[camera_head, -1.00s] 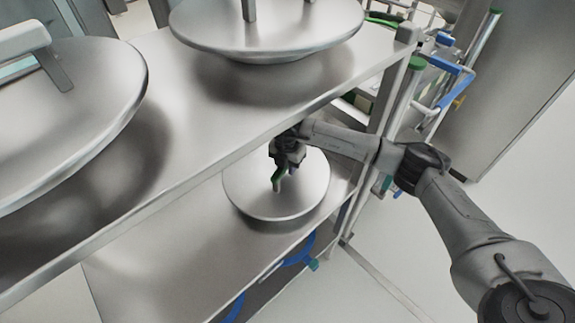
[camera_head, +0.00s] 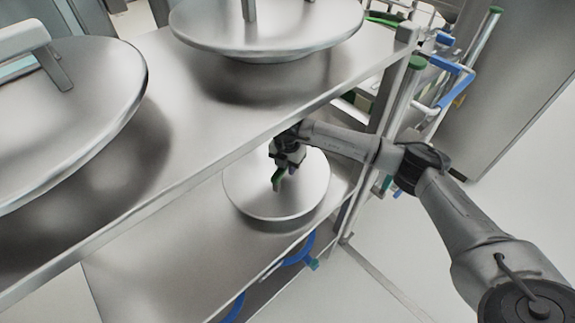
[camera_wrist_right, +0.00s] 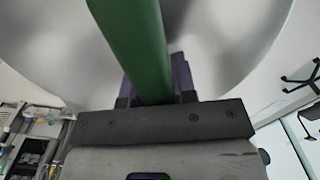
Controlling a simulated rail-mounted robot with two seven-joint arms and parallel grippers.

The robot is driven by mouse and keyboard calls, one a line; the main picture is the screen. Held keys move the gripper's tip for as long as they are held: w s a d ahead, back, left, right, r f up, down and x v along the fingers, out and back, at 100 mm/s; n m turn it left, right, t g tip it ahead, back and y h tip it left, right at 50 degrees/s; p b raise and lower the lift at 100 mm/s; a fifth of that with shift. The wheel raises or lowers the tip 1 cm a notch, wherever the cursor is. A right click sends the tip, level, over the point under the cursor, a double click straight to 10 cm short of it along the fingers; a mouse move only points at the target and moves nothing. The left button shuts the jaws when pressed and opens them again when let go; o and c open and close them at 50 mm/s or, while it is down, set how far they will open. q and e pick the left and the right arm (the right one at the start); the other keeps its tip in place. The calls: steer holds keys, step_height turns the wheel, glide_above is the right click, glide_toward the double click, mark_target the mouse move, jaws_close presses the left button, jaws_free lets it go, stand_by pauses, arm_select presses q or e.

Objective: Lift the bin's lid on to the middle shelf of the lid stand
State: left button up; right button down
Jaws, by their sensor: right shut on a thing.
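The bin's lid (camera_head: 262,205) is a round silver disc with a green handle (camera_head: 279,178). In the head view it is on or just above the middle shelf (camera_head: 165,245) of the lid stand, near its right end; I cannot tell whether it touches. My right gripper (camera_head: 281,172) is shut on the green handle, above the lid. In the right wrist view the green handle (camera_wrist_right: 143,45) runs between the fingers (camera_wrist_right: 155,85), with the silver lid (camera_wrist_right: 225,45) behind it. My left gripper is not in view.
The top shelf (camera_head: 185,125) overhangs the lid and my right forearm reaches in below its edge. Two large lids lie on it, one at the back (camera_head: 262,28) and one at left (camera_head: 75,105). A stand post (camera_head: 392,110) is close to my arm. Blue-handled things (camera_head: 298,250) show below.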

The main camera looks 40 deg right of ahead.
steer(key=shift+r, duration=0.15)
steer(key=c, duration=1.3)
jaws_free()
steer(key=shift+o, duration=1.4)
steer(key=shift+w, duration=0.15)
steer(key=shift+o, duration=0.9)
steer(key=shift+f, duration=0.25)
step_height(320, 180, up, 12)
steer(key=p, duration=0.2)
steer(key=shift+r+p, duration=0.1)
steer(key=shift+p, duration=0.2)
steer(key=shift+r, duration=0.95)
